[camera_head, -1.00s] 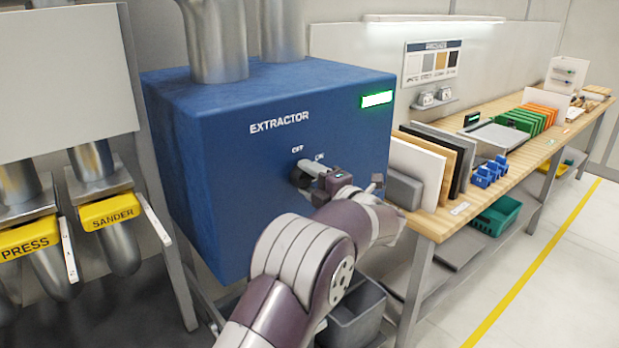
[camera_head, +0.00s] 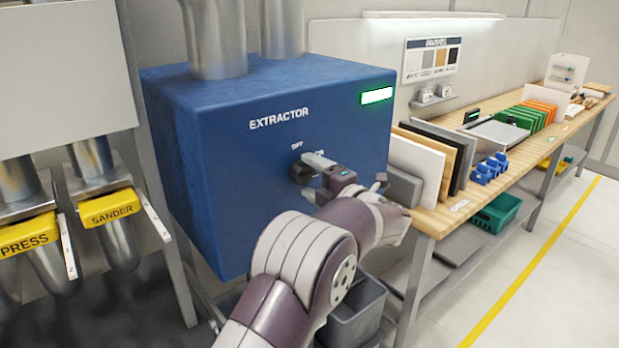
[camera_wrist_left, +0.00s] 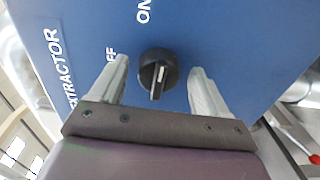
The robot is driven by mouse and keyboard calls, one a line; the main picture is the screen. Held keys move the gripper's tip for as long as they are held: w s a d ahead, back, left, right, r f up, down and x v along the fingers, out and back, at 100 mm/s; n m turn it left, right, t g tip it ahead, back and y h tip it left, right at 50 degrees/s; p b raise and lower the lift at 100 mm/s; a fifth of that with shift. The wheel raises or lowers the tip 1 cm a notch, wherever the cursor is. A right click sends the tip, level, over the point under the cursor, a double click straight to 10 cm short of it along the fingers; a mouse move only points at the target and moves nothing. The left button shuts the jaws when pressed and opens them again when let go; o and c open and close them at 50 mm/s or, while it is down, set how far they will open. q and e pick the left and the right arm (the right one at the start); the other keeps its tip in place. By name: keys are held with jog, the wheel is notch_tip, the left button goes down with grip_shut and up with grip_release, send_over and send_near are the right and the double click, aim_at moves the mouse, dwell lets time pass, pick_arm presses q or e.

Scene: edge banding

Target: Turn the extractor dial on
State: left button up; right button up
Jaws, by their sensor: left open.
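The extractor (camera_head: 240,170) is a large blue box with a black dial (camera_head: 295,173) on its front. An OFF label (camera_head: 297,147) is above the dial, and the ON label is partly covered by my gripper. My left gripper (camera_head: 312,176) is at the front face beside the dial. In the left wrist view, the dial (camera_wrist_left: 158,75) sits between the two open fingers of my left gripper (camera_wrist_left: 159,66), with gaps on both sides. My right gripper is not in view.
A green-lit indicator (camera_head: 377,96) is at the extractor's upper right. To the right, a wooden bench (camera_head: 440,219) holds upright panels and blue parts. Yellow PRESS (camera_head: 27,234) and SANDER (camera_head: 112,208) gates are at left. A grey bin (camera_head: 355,312) stands below.

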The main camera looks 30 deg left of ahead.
pick_arm(q)
jog(key=b+v, duration=0.2)
jog(key=v, duration=0.9)
jog(key=shift+d+b, duration=0.35)
